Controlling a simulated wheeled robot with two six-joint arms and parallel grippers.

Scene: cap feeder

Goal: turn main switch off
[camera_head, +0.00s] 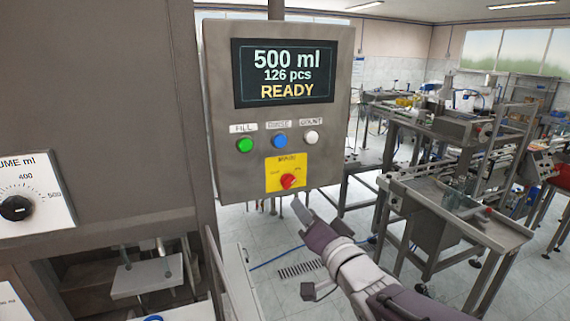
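The main switch (288,181) is a red rotary knob on a yellow plate (273,184), low on the grey control box (226,186). Small lettering above and beside the knob is too fine to read surely. The screen (284,73) on the box reads "500 ml", "126 pcs" and "READY". My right gripper (303,209) comes up from the lower right. Its tip is just below and right of the knob in the picture, and no grip on the knob shows. The fingers are seen nearly edge-on, so their opening is unclear. My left gripper is out of view.
Green (244,145), blue (279,141) and white (311,138) buttons sit in a row above the switch. A dial (16,208) is on the grey machine at left. Steel workbenches (468,213) stand at right. Tiled floor shows below the box.

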